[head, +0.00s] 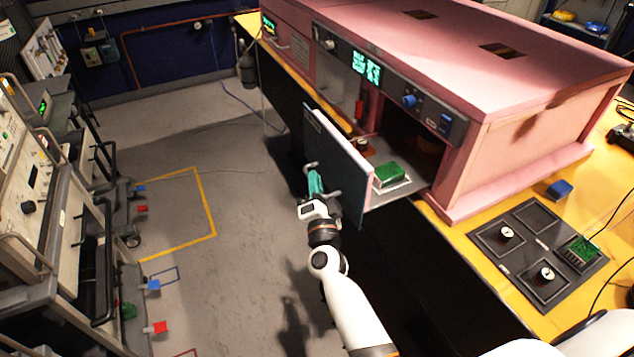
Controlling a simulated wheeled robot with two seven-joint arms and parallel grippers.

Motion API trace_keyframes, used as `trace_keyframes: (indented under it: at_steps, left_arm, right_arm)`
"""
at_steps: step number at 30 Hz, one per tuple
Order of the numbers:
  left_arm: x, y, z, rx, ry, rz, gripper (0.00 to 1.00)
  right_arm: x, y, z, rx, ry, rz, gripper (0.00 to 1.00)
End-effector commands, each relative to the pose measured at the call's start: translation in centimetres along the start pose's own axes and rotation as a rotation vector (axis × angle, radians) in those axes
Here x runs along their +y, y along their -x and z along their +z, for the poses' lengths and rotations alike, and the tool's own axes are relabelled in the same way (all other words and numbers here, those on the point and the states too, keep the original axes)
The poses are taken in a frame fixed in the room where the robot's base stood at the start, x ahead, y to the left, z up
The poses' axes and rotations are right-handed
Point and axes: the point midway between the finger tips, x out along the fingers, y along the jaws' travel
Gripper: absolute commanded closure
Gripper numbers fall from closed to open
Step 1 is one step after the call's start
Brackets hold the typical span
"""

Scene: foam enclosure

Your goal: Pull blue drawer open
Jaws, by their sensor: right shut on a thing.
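The blue drawer (346,178) has a dark blue-teal front panel and stands out from the pink enclosure (540,130). Its tray floor shows behind the panel. A green block (388,174) lies on the tray, and a small round dial (363,143) sits further left. My right gripper (316,181), with teal fingers, is at the handle on the outer face of the front panel and is shut on it. The fingers partly hide the handle. My left gripper is not in view.
A yellow bench (450,218) carries the enclosure. A dark panel (538,247) with dials and a green block lies at the right. Instrument carts (40,190) stand at the left. Grey floor (240,190) is clear in front of the drawer.

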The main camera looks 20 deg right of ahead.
Motion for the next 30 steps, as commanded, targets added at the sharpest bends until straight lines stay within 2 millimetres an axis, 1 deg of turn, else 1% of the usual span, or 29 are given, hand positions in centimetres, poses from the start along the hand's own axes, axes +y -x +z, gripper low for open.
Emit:
trace_keyframes:
  at_steps: [3,4,6,8,16,20,23,30]
  left_arm:
    - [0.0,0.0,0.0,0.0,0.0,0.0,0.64]
    - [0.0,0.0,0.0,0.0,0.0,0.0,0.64]
    - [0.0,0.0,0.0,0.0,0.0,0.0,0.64]
    - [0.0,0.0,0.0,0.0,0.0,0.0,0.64]
    - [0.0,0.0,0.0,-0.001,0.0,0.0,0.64]
    - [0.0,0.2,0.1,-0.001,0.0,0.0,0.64]
    - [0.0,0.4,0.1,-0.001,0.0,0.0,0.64]
    - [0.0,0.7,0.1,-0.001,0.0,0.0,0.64]
  right_arm:
    - [-0.1,0.0,-0.1,0.004,-0.001,-0.002,1.0]
    - [-0.1,0.0,-0.1,0.004,-0.001,-0.002,0.88]
    - [-0.1,0.0,-0.1,0.003,-0.001,-0.002,0.76]
    - [-0.1,0.0,-0.1,0.003,-0.001,-0.001,0.67]
    - [-0.1,0.1,0.0,0.001,-0.001,-0.001,0.67]
    - [-0.1,0.9,0.0,0.001,-0.001,-0.002,0.67]
    - [-0.1,2.6,0.1,0.002,0.001,-0.003,0.67]
    - [-0.1,7.8,0.0,0.003,0.0,-0.004,0.67]
